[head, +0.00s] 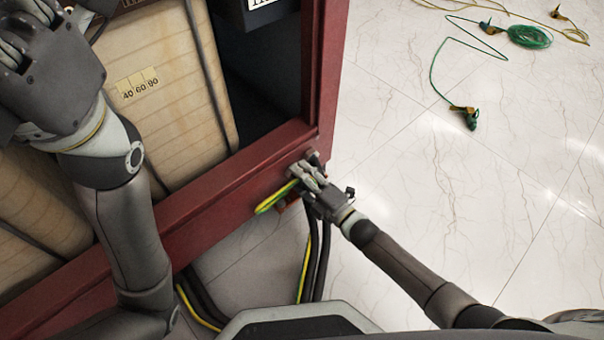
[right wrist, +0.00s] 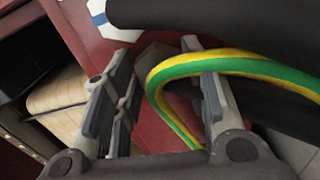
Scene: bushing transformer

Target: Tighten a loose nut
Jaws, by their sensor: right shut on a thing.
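My right gripper (head: 308,172) is at the lower corner of the transformer's dark red frame (head: 215,190). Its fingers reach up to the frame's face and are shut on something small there. In the right wrist view, a grey-brown piece (right wrist: 155,58) shows between the fingertips. It appears to be the nut, but its shape is unclear. A green-and-yellow cable (right wrist: 240,63) loops across the right finger in that view. The cable also shows beside the gripper in the head view (head: 272,198).
Black cables (head: 318,250) hang below the right gripper. A pale wooden part (head: 165,90) with a scale label (head: 138,84) stands inside the frame.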

